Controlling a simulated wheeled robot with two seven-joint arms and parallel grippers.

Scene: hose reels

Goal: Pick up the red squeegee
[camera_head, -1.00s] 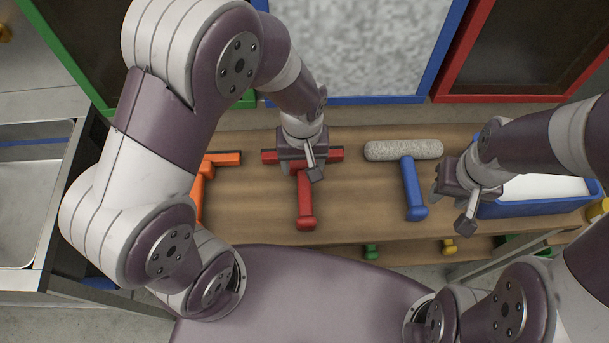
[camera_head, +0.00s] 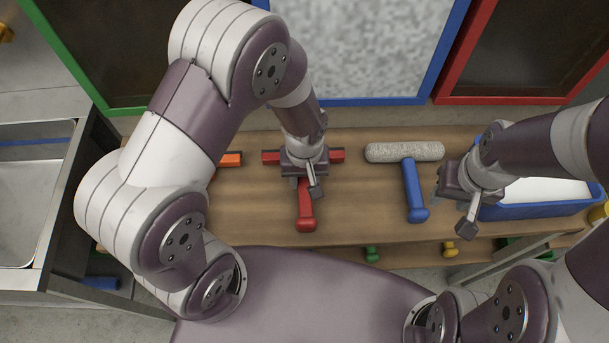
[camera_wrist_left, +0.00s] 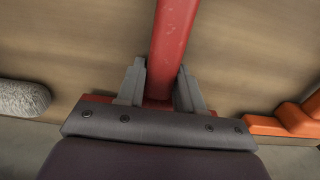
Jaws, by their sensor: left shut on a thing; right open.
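The red squeegee (camera_head: 306,210) lies on the wooden bench, its handle pointing toward me and its head partly hidden under my left gripper. My left gripper (camera_head: 308,184) is over the squeegee, near where the handle meets the head. In the left wrist view the two fingers of that gripper (camera_wrist_left: 160,88) sit on either side of the red handle (camera_wrist_left: 174,35), shut on it. My right gripper (camera_head: 454,210) is open and empty, between the blue-handled roller and the blue tray.
A roller with a blue handle (camera_head: 413,190) lies right of the squeegee. An orange tool (camera_head: 231,159) lies to the left, mostly behind my left arm. A blue tray (camera_head: 540,209) stands at the right. The wooden bench (camera_head: 350,225) is bare around the squeegee's handle.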

